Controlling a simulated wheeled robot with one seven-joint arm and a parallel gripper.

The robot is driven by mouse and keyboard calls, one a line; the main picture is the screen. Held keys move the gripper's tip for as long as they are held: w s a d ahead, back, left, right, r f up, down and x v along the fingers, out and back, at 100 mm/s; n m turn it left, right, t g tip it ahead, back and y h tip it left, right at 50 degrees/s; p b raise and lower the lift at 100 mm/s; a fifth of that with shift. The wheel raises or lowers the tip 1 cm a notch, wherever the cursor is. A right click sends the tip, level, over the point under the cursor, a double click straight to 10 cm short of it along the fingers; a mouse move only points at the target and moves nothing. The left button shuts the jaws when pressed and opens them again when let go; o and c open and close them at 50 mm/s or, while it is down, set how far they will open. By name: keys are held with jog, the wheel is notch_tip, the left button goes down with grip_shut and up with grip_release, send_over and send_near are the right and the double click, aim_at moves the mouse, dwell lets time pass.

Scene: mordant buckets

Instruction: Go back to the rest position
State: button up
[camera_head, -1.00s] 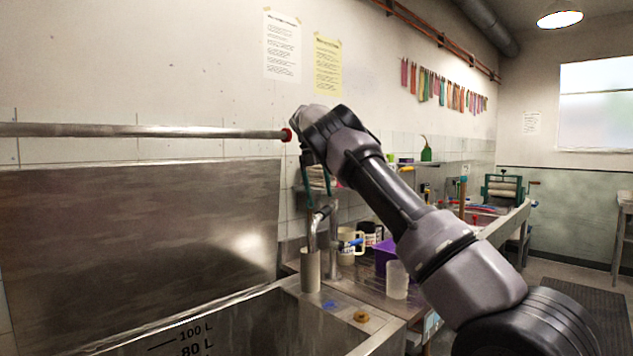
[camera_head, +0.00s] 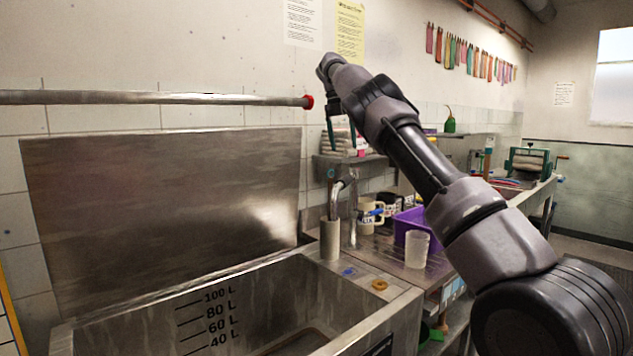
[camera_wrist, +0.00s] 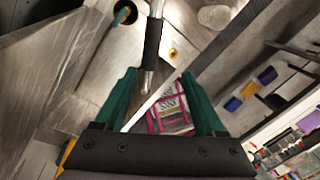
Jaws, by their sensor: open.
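My gripper (camera_wrist: 160,92) is open with nothing between its two green fingers in the wrist view. In the head view my gripper (camera_head: 342,130) hangs at the end of my raised arm, in front of the tiled wall and near a small shelf with a pale stack on it. The metal tap spout (camera_head: 337,203) stands below it, and it also shows ahead of the fingers in the wrist view (camera_wrist: 152,45). A patterned pink and white item (camera_wrist: 170,114) shows beyond the fingers.
A steel tank (camera_head: 290,290) with litre marks fills the front left. A metal rail (camera_head: 150,98) with a red end runs above it. A purple bin (camera_head: 408,224), mugs (camera_head: 371,211) and a translucent cup (camera_head: 416,248) stand on the counter to the right.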

jog(key=s+d+r+n+y, duration=0.2)
jog(key=s+d+r+n, duration=0.4)
jog(key=d, duration=0.4)
jog(key=s+d+r+n+t+y, duration=0.1)
jog(key=s+d+r+n, duration=0.1)
jog(key=s+n, duration=0.25)
jog(key=s+d+r+n+t+y, duration=0.1)
jog(key=s+d+r+n+t, duration=0.1)
jog(key=s+d+r+n, duration=0.3)
jog(key=s+a+f+n+t, duration=0.1)
jog(key=s+a+f+n, duration=0.2)
jog(key=s+n, duration=0.3)
jog(key=s+a+f+n+t, duration=0.2)
jog(key=s+f+n, duration=0.4)
jog(key=s, duration=0.7)
jog(key=s+a+f+n+t, duration=0.2)
jog(key=s+a+f+n, duration=0.2)
jog(key=s+n, duration=0.4)
jog(key=shift+s+a+f, duration=0.35)
jog(key=shift+s+f, duration=0.2)
jog(key=shift+s, duration=0.6)
